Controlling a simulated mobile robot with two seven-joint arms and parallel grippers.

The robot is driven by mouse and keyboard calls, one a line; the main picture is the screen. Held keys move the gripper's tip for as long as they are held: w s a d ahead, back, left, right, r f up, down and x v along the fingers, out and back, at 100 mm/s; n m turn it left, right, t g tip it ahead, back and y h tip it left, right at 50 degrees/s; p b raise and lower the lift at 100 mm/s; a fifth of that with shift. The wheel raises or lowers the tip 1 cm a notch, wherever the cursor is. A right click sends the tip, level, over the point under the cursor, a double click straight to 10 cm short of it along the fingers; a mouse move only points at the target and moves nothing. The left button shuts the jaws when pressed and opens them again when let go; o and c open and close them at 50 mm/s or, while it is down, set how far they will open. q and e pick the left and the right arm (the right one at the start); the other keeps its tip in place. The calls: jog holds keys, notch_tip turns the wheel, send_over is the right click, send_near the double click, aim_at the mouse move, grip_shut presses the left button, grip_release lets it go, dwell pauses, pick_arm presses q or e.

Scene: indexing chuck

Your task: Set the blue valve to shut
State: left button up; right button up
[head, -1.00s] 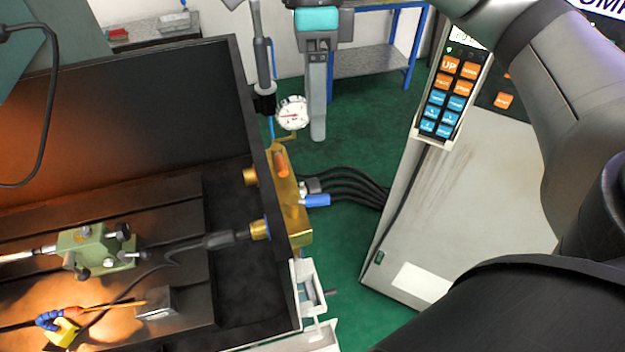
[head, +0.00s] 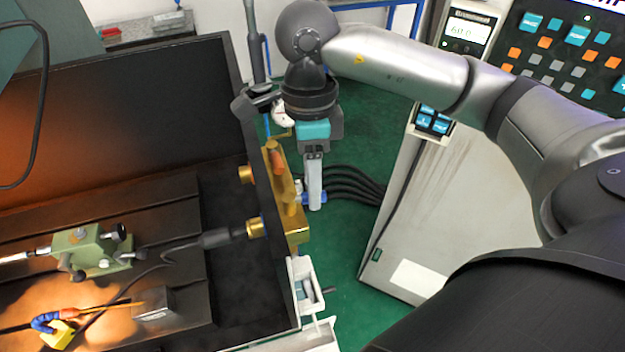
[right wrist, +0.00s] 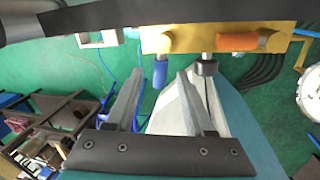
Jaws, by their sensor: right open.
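The brass manifold (head: 293,222) is fixed on the outer side of the dark tray wall. Its blue valve handle (head: 322,197) sticks out to the right of the block, partly hidden behind my right gripper (head: 314,203). In the right wrist view the blue handle (right wrist: 160,75) hangs from the brass block (right wrist: 185,40), seen between the two fingertips of my open right gripper (right wrist: 160,85). I see no contact; how deep the handle lies between the fingers is unclear. An orange handle (head: 277,162) lies along the manifold, also in the right wrist view (right wrist: 237,42). My left gripper is out of view.
The tray wall (head: 237,110) stands left of the manifold. Black hoses (head: 350,188) run right towards a grey cabinet (head: 430,220). A round gauge (right wrist: 312,92) shows at the wrist view's right edge. A white bracket (head: 307,285) sits below the manifold.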

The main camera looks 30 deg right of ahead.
jog(key=shift+s+f, duration=0.1)
jog(key=shift+f, duration=0.4)
grip_shut()
dwell(0.3)
